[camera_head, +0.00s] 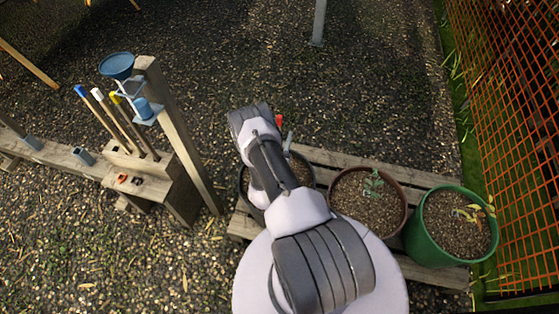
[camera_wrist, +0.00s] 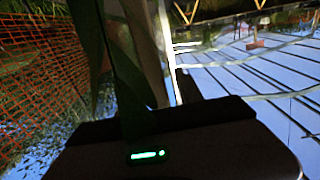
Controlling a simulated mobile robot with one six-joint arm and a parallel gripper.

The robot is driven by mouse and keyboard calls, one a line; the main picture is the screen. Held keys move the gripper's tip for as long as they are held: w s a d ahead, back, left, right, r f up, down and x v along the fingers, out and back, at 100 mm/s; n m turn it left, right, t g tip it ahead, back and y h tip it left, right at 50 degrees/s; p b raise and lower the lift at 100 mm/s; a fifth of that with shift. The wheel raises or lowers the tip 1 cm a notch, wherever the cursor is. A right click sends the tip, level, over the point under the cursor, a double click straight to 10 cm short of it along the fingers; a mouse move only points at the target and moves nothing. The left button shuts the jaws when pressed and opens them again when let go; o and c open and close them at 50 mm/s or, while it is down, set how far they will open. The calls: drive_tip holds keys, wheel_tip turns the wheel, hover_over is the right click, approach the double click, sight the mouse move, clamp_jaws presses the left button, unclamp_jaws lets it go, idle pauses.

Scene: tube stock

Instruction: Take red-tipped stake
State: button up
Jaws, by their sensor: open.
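A small red tip (camera_head: 279,120) shows just right of the far end of my arm in the head view, above the pot behind the arm. My gripper (camera_wrist: 150,125) shows as a dark body with a green light at the bottom of the wrist view. It is open, and nothing is visibly held. A dark green leaf-like shape (camera_wrist: 122,65) and a pale tan upright shape (camera_wrist: 148,45) stand close in front of it, both blurred. I cannot tell whether the tan shape is the stake.
A wooden rack (camera_head: 180,195) at left holds blue-, white- and yellow-tipped stakes and has coloured rings on top. A post (camera_head: 180,130) stands beside it. A brown pot (camera_head: 345,215) and green pot (camera_head: 430,240) sit on a pallet (camera_head: 325,158). Orange mesh (camera_head: 510,90) borders the right.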

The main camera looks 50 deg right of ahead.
drive_tip(key=shift+w+d+r, duration=0.1)
clamp_jaws()
idle(1.3)
